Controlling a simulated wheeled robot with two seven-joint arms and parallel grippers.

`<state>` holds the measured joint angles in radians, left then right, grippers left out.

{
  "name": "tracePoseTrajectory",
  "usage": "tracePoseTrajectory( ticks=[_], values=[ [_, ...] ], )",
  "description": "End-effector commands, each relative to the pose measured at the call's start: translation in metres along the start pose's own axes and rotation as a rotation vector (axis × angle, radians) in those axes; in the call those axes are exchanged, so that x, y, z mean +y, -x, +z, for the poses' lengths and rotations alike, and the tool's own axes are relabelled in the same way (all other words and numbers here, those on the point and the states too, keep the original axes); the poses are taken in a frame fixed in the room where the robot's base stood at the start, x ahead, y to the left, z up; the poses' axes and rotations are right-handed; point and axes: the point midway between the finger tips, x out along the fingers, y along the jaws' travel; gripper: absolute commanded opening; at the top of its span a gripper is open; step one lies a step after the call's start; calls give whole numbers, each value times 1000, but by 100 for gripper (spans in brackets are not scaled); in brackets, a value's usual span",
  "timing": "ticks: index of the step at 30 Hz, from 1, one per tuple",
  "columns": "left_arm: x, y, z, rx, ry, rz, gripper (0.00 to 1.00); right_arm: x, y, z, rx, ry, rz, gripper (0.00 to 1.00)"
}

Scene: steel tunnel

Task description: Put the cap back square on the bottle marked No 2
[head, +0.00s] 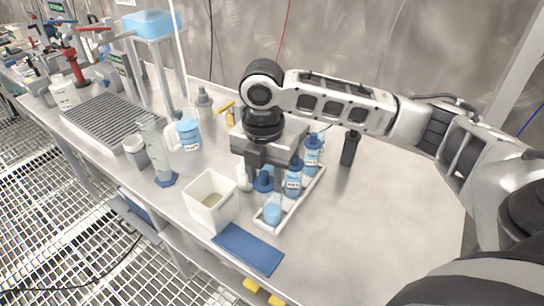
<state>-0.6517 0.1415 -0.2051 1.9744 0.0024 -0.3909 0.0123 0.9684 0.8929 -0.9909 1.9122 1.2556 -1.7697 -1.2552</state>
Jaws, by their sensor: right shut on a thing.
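My right gripper (268,164) comes down from above over the left side of a narrow white tray (304,196). It is shut on a dark blue piece that looks like the cap (264,184), held near the tray's left edge. In the tray stand blue bottles with dark blue tops: one at the middle (293,182) and one at the back (312,156). A lighter blue vessel without a dark top (272,212) stands at the tray's front end. The labels are too small to read surely, so I cannot tell which is No 2. My left gripper is not in view.
A white open box (211,203) stands left of the tray, with a blue mat (248,248) in front. A clear cylinder on a blue foot (160,156) and a blue-labelled jug (187,133) stand further left. A black upright object (350,148) is right of the tray. The right bench is clear.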

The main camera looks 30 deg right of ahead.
Motion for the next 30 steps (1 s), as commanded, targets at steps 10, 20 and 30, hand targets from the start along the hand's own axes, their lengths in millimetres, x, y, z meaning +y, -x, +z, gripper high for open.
tracePoseTrajectory(
  ticks=[10,20,30],
  values=[
    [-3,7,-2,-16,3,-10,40,-4,12,18,-2,667,2,19],
    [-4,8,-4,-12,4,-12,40,-5,12,24,-3,896,3,19],
    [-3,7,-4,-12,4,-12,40,-6,-7,23,-2,899,2,19]
  ],
)
